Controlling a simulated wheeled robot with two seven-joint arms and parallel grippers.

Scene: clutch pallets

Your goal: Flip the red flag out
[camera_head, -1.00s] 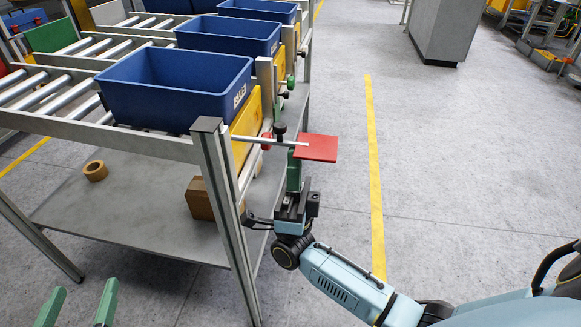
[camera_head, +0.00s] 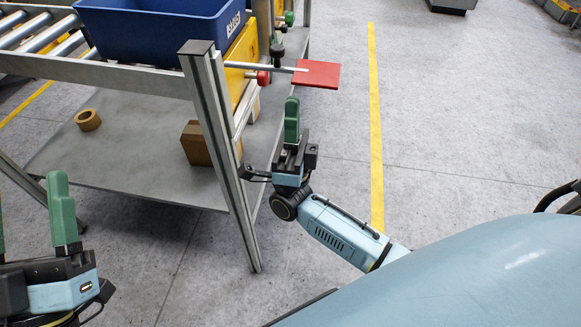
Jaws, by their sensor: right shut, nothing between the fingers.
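The red flag (camera_head: 316,74) is a flat square plate on the end of a grey rod (camera_head: 262,67). It sticks out to the right of the rack, past the rack's corner post (camera_head: 218,130). My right gripper (camera_head: 292,108) points up with its green fingers together and empty. It is below and a little left of the flag, with a visible gap between them. My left gripper (camera_head: 60,200) is at the lower left, partly cut off by the picture edge. One green finger shows upright, with a sliver of green at the edge.
A blue bin (camera_head: 150,38) sits on the roller rack beside a yellow panel (camera_head: 243,62). The lower shelf (camera_head: 135,165) holds a tape roll (camera_head: 88,120) and a cardboard box (camera_head: 196,143). Floor right of the rack is open, with a yellow line (camera_head: 375,130).

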